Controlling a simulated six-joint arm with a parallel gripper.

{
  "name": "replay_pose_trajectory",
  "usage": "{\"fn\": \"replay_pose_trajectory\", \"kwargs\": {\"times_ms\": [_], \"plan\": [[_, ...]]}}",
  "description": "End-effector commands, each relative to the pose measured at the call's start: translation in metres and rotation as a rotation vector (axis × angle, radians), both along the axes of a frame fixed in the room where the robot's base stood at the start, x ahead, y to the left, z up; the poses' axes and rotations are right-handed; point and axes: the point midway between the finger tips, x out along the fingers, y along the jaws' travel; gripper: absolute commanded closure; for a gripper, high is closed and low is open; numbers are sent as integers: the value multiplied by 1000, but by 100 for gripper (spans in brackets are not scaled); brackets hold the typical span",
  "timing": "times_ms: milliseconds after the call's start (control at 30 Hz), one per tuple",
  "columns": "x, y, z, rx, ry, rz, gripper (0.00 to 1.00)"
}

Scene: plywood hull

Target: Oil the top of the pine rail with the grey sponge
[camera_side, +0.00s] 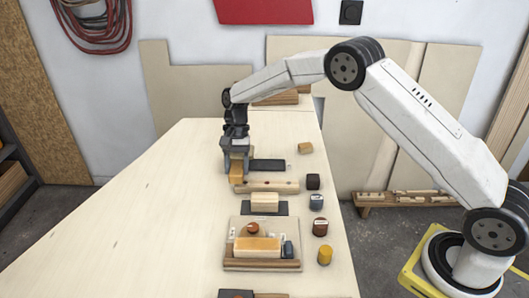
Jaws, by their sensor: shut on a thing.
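My gripper (236,158) is shut, pointing down at the far end of the table, just behind the left end of a pale wooden rail. An ochre block (236,168) shows between and below its fingers; I take this as the thing held. Whether it touches the table or rail is hard to tell. The pine rail (267,186) lies crosswise with several dark spots along it. I cannot pick out a grey sponge for certain; a dark grey flat slab (268,165) lies right of the gripper with nothing on it.
A cream block (265,201) sits on a dark pad nearer. A tray (233,225) holds a yellowish block and small pieces. Several small jars and blocks, including a yellow cylinder (325,255), line the right edge. The table's left side (150,215) is clear.

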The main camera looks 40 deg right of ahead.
Motion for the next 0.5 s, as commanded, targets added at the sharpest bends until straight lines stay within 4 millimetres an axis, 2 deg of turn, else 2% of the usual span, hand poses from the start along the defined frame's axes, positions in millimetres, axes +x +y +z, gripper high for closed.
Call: {"fn": "replay_pose_trajectory", "kwargs": {"times_ms": [200,500], "plan": [[0,0,-23,0,1,0,92],[-19,-20,-26,0,0,-1,92]]}}
